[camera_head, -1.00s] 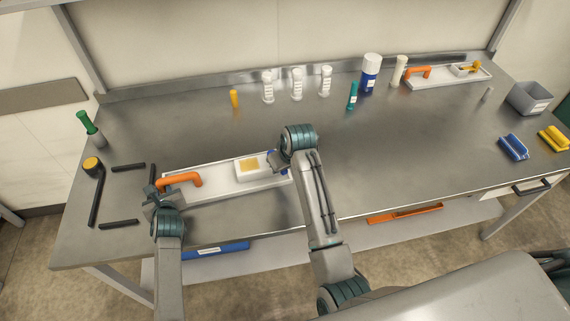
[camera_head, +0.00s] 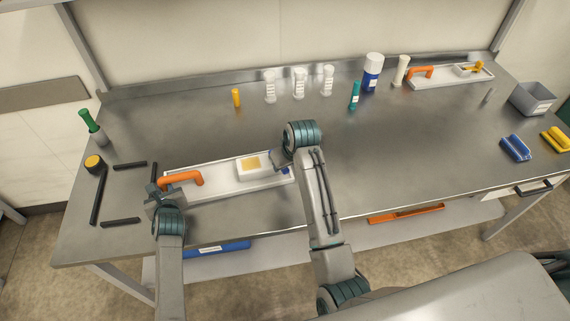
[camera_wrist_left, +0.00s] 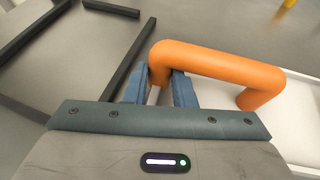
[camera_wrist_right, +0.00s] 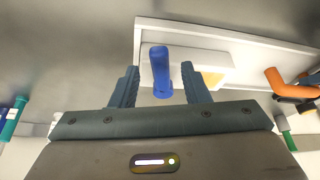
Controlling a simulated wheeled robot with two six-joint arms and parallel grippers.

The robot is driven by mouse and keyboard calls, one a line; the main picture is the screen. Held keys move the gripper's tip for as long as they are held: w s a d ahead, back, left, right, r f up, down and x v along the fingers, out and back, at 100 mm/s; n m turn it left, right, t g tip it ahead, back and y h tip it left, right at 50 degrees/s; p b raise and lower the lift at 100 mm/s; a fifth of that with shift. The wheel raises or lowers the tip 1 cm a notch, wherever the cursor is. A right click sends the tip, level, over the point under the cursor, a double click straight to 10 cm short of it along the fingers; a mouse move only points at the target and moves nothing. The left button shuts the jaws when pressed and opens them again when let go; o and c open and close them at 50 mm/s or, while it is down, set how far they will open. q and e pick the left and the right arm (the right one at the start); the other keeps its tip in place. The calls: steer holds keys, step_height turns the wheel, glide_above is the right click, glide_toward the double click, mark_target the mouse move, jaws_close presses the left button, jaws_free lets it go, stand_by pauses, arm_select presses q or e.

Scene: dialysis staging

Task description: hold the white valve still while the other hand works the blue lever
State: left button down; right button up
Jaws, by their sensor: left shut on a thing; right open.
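The white valve is a white block (camera_head: 249,173) with a yellow patch on a long white tray (camera_head: 225,188) near the table's front edge. An orange handle (camera_head: 183,178) stands at the tray's left end. My left gripper (camera_head: 156,196) is shut on the near post of this handle, as the left wrist view (camera_wrist_left: 158,88) shows. The blue lever (camera_wrist_right: 160,72) sticks out from the block; in the head view my right arm mostly hides it. My right gripper (camera_head: 282,158) is open, with the lever between its fingers and gaps on both sides.
Black bars (camera_head: 121,222) and a yellow-capped black piece (camera_head: 94,162) lie left of the tray. White bottles (camera_head: 299,84), a blue bottle (camera_head: 372,72) and a second tray (camera_head: 450,77) with an orange handle stand at the back.

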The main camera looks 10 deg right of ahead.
steer(key=v, duration=1)
steer(key=shift+s, duration=0.15)
steer(key=shift+r, duration=0.1)
